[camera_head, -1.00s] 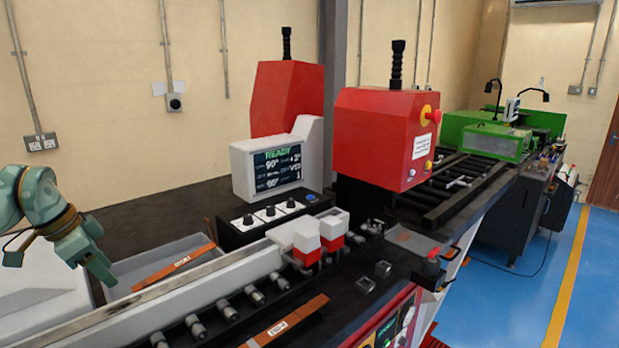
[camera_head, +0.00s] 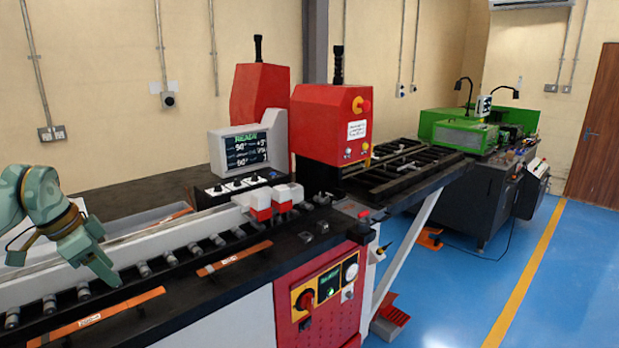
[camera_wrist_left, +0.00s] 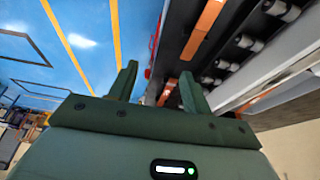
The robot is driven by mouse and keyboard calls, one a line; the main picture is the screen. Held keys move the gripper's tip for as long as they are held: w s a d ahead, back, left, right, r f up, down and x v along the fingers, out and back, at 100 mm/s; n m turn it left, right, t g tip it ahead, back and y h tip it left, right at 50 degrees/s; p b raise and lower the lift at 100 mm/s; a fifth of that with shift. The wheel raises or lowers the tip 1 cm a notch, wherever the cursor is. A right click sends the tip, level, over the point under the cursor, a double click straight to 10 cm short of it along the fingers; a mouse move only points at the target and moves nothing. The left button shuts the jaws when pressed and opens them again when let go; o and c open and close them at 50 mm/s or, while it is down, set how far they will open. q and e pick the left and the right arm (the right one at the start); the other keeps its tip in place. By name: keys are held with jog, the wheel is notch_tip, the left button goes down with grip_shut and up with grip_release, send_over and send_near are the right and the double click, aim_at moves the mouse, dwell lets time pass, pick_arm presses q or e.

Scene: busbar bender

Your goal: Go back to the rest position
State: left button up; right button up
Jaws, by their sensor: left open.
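My left gripper (camera_head: 112,279) hangs at the left of the head view, in front of the roller track of the busbar bender. In the left wrist view its two green fingers (camera_wrist_left: 158,85) stand apart with nothing between them. The bender has a red press head (camera_head: 322,125) and a grey screen (camera_head: 246,148) reading READY. Copper bars (camera_head: 233,258) lie on the black bed in front of the rollers (camera_head: 143,269), and one (camera_wrist_left: 204,30) shows in the left wrist view. My right gripper is not in view.
A red control panel (camera_head: 320,300) is on the bender's front. A red foot pedal (camera_head: 390,318) stands on the blue floor (camera_head: 450,310). A green machine (camera_head: 465,133) is at the back right. The floor at the right is clear.

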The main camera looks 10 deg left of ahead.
pick_arm(q)
jog(key=w+d+f+m+t+h, duration=0.2)
jog(key=w+d+f+m+h, duration=0.15)
jog(key=d+f, duration=0.5)
jog(key=w+d+f+m+t+h, duration=0.1)
jog(key=w+d+f+m+h, duration=0.1)
jog(key=d+f+h, duration=0.6)
jog(key=s+f+n+t+y, duration=0.2)
jog(key=s+f+t+y, duration=0.1)
jog(key=f, duration=0.7)
jog(key=s+f+n+t+y, duration=0.2)
jog(key=f+n+t+y, duration=0.15)
jog(key=f, duration=0.55)
jog(key=s+d+f+n+g+y, duration=0.1)
jog(key=s+f+n+g+y, duration=0.2)
jog(key=s+f, duration=1.05)
jog(key=s+f+n+g+y, duration=0.1)
jog(key=s+f+g+y, duration=0.3)
jog(key=s+f, duration=0.9)
jog(key=s+d+g, duration=0.2)
jog(key=s, duration=0.8)
jog(key=s+d+f+g, duration=0.1)
jog(key=s+d+g, duration=0.1)
jog(key=s, duration=0.9)
jog(key=shift+d+g+y, duration=0.25)
jog(key=shift+g+y, duration=0.05)
jog(key=shift+g, duration=0.05)
jog(key=shift+s, duration=0.1)
